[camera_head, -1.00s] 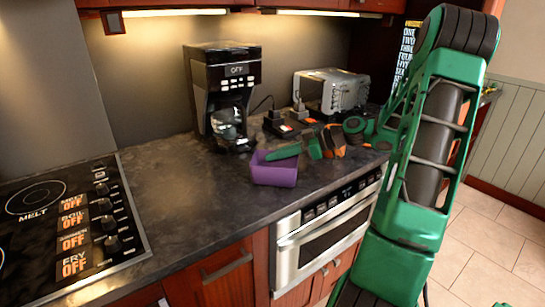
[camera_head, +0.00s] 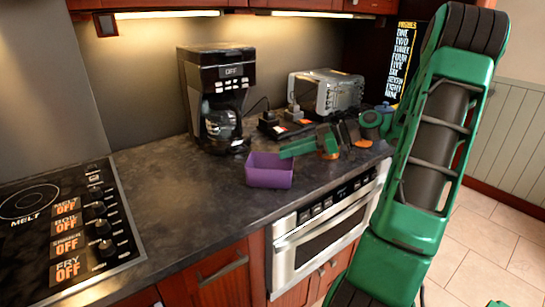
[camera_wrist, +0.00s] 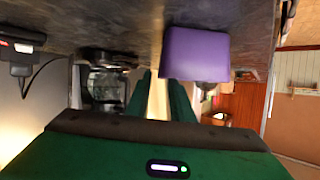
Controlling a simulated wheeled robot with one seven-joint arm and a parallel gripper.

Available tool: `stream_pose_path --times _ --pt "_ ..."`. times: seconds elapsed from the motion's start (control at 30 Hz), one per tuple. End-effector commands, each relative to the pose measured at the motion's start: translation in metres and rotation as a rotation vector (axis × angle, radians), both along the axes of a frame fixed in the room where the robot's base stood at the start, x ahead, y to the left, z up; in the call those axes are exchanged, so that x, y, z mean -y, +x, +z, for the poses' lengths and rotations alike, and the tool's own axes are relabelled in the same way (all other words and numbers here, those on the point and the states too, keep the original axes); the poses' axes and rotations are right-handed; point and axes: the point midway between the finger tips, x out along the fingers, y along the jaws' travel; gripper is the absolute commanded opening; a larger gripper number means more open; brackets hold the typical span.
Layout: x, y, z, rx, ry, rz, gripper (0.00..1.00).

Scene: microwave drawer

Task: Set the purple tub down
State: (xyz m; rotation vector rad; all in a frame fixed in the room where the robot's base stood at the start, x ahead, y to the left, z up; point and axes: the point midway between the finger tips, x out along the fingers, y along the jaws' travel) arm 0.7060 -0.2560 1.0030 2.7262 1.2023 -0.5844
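The purple tub (camera_head: 270,172) stands upright on the dark countertop (camera_head: 185,200), in front of the coffee maker. In the wrist view, which looks upside down, the tub (camera_wrist: 197,52) has its base against the counter. My gripper (camera_head: 285,152) is at the tub's right rear rim. In the wrist view my gripper (camera_wrist: 160,76) has two green fingers with a clear gap between them. It is open, and nothing shows gripped. The right finger's tip is hidden at the tub's rim, so I cannot tell whether it touches.
A coffee maker (camera_head: 217,95) stands behind the tub and a toaster (camera_head: 325,92) at the back right. A stove (camera_head: 65,225) is on the left. The built-in appliance with a handle (camera_head: 325,240) sits below the counter edge. Counter left of the tub is clear.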

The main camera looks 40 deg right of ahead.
Motion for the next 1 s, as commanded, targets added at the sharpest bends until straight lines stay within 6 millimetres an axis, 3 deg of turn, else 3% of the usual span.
stream_pose_path --times 0.1,0.33,1.0 --pt "0.017 -0.014 0.009 0.0 -0.001 -0.004 0.21" --pt "0.036 -0.031 0.019 0.0 0.0 -0.001 0.21" --pt "0.039 -0.035 0.022 0.0 0.0 0.001 0.21"
